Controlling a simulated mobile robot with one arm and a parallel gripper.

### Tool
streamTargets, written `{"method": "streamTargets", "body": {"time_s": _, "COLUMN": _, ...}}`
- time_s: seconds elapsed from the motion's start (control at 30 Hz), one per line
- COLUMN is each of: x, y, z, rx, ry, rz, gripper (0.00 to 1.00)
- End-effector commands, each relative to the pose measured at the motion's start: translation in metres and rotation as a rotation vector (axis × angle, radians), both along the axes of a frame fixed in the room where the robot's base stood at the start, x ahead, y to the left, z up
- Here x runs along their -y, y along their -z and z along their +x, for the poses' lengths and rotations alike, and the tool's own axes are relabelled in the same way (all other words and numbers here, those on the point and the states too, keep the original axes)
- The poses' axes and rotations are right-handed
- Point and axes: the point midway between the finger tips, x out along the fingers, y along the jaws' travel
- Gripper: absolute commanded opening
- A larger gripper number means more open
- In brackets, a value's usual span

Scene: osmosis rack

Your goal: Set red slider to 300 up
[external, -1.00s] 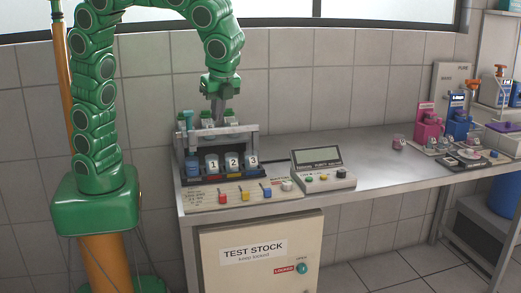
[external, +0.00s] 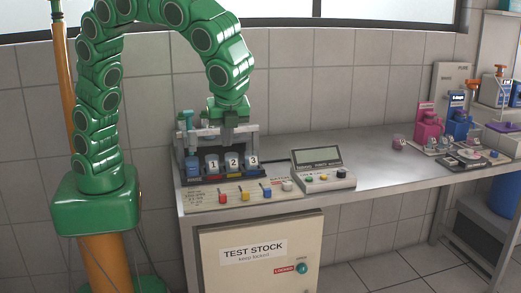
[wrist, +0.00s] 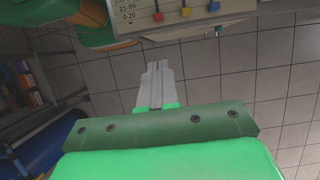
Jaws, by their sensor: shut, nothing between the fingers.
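The red slider (external: 222,197) is the leftmost of three coloured sliders on the beige panel at the front of the bench. It also shows at the top of the wrist view (wrist: 158,16), near the low end of the printed scale, by the "0-20" line. My gripper (wrist: 158,65) is shut and empty, its fingertips apart from the red slider. In the external view my gripper's fingers are hard to make out below the green wrist, above the rack.
The yellow slider (external: 245,196) and blue slider (external: 267,193) sit right of the red one. A rack (external: 180,155) with numbered beakers stands behind the panel. A grey display unit (external: 325,182) is to its right. The bench middle (external: 375,150) is clear.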

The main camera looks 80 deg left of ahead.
Motion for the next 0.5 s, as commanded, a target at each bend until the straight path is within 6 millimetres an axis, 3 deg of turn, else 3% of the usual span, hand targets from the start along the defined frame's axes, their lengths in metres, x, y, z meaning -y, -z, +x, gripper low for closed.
{"method": "streamTargets", "body": {"time_s": 0.27, "x": -0.001, "y": 0.036, "z": -0.001, "rx": -0.002, "ry": -0.001, "rz": 0.002, "gripper": 0.0}}
{"method": "streamTargets", "body": {"time_s": 0.5, "x": -0.001, "y": 0.083, "z": -0.001, "rx": -0.002, "ry": -0.002, "rz": 0.003, "gripper": 0.0}}
